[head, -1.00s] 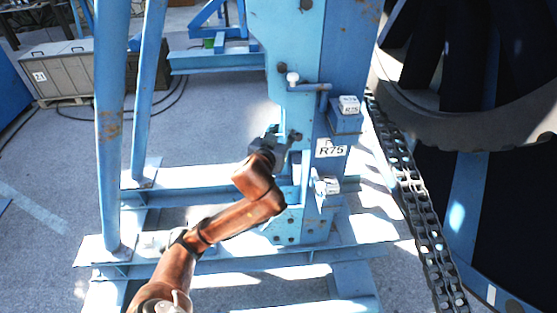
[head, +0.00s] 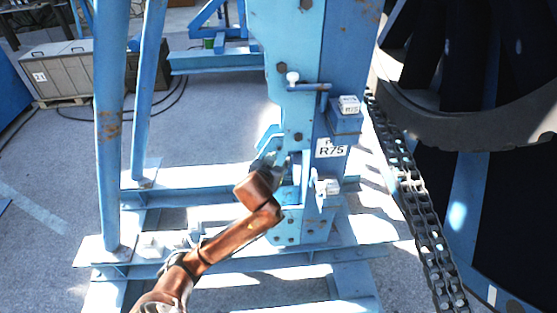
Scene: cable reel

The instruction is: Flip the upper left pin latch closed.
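The blue upright post (head: 298,130) of the reel stand is in the middle of the head view. An upper pin latch (head: 308,86) with a white knob (head: 292,78) lies across the post near its top. Its bar looks roughly level. A lower latch part with a white knob (head: 327,187) sits below the R75 label. My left gripper (head: 272,163) is low at the post's left side, well below the upper latch. Its fingers are dark, small and partly hidden by my orange-brown wrist, so their opening is unclear. My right gripper is not in view.
A large dark reel (head: 470,110) and a heavy chain (head: 410,190) stand right of the post. Slanted blue legs (head: 110,130) and base beams (head: 215,265) frame the left side. A grey crate (head: 68,72) stands far left. The floor between is open.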

